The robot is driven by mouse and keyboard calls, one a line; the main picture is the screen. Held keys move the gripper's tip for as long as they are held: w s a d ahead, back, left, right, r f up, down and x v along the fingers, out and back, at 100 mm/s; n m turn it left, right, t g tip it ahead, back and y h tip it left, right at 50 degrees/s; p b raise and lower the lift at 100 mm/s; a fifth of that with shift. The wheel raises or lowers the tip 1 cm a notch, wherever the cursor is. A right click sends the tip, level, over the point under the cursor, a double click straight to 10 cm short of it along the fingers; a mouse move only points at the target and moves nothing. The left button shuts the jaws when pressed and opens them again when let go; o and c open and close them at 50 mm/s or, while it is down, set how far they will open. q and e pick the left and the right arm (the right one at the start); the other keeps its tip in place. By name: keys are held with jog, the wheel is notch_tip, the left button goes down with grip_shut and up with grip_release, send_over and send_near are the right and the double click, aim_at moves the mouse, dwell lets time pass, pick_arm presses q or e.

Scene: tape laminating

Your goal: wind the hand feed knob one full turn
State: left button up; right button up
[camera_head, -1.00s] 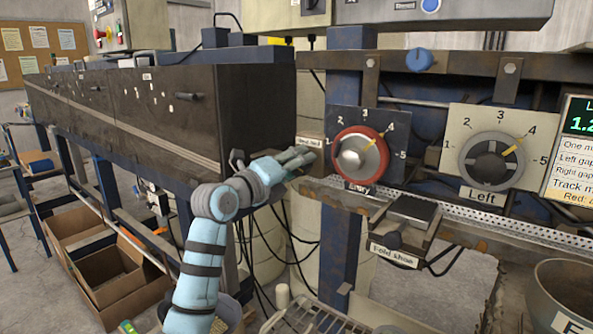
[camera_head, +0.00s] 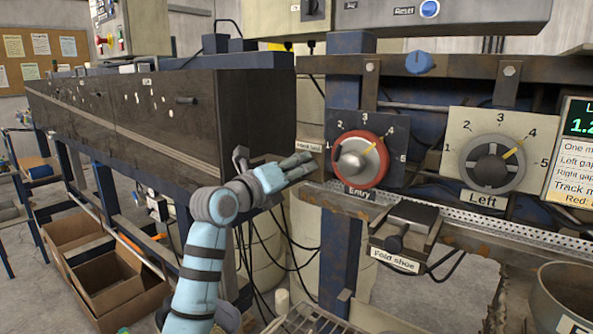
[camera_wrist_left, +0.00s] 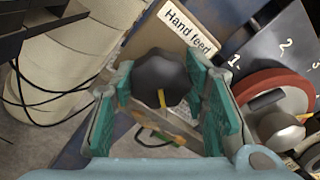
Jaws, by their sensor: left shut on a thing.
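The hand feed knob (camera_wrist_left: 160,78) is a dark lobed knob with a yellow mark, under a "Hand feed" label (camera_wrist_left: 188,28) in the left wrist view. There the mark points toward the bottom of the picture. My left gripper (camera_wrist_left: 166,92) has its green-padded fingers on both sides of the knob, shut on it. In the head view my left gripper (camera_head: 302,166) reaches the machine's frame just left of the Entry dial, and its fingers hide the knob. My right gripper is not in view.
The red-rimmed Entry dial (camera_head: 359,159) is close to the right of my left fingers. The Left dial (camera_head: 492,164) and the fold shoe (camera_head: 409,220) are further right. A long dark cabinet (camera_head: 200,120) stands to the left. Black cables (camera_head: 270,240) hang below my left arm.

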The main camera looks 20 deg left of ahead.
pick_arm(q)
jog(key=o, duration=0.8)
jog(key=shift+f, duration=0.25)
jog(key=o, duration=0.3)
jog(key=shift+r, duration=0.15)
jog(key=shift+o, duration=0.2)
jog(key=shift+s, duration=0.1)
jog(key=v, duration=1.2)
jog(key=shift+d, duration=0.1)
